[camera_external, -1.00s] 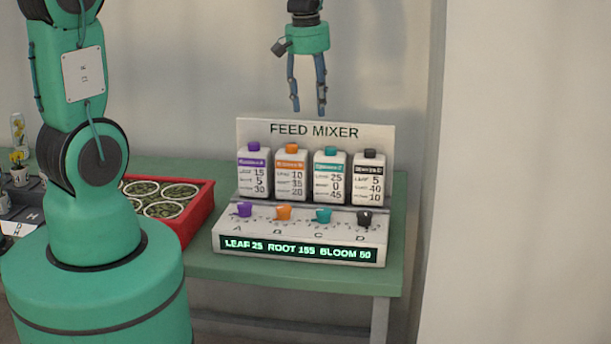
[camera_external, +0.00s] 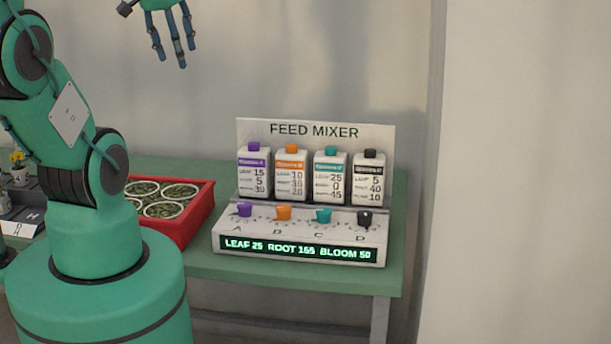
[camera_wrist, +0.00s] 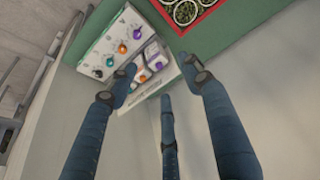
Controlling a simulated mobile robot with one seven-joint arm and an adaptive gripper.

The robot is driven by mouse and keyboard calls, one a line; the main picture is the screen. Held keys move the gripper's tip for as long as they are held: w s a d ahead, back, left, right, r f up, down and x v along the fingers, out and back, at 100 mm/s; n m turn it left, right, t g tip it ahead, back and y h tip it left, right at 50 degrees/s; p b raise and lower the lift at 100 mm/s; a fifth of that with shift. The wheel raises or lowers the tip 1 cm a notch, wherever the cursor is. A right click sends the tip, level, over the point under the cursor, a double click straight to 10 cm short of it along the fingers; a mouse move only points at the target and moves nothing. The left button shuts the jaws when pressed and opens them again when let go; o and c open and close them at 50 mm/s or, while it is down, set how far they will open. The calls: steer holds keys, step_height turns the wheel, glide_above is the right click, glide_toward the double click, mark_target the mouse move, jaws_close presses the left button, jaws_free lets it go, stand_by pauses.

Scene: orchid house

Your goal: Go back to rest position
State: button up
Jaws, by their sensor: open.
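My gripper (camera_external: 178,55) is at the top of the external view, high above the green bench and left of the feed mixer. Its blue fingers are spread open with nothing between them. They also show in the wrist view (camera_wrist: 163,85), apart and empty. The white feed mixer (camera_external: 230,229) stands on the bench, well clear of my gripper. It has several bottles, knobs marked A to D, and a display whose text seems to read LEAF 25, ROOT 155, BLOOM 50. The mixer also shows at the upper left of the wrist view (camera_wrist: 96,58).
The green bench (camera_external: 300,276) carries a red tray (camera_external: 196,222) with several round pots of green plants, left of the mixer. A dark rack with small flowering pots (camera_external: 20,175) is at the far left. The air above the mixer is free.

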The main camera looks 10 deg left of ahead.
steer(key=s+a, duration=0.4)
steer(key=s, duration=0.2)
steer(key=shift+f+t+y, duration=0.15)
steer(key=shift+t+y, duration=0.15)
steer(key=shift+t, duration=0.1)
stand_by(0.9)
steer(key=o, duration=1.2)
steer(key=shift+w, duration=0.2)
steer(key=shift+o, duration=0.4)
steer(key=w+d+g+p, duration=0.1)
steer(key=w+d+p, duration=0.1)
steer(key=w+p, duration=0.2)
steer(key=shift+w+d, duration=0.3)
steer(key=shift+w, duration=0.85)
steer(key=w+d+f+g+p, duration=0.4)
steer(key=w+d+f+p, duration=0.7)
steer(key=f, duration=0.4)
steer(key=shift+w+d+g+p, duration=0.3)
steer(key=shift+w+d+p, duration=0.1)
steer(key=shift+d, duration=0.05)
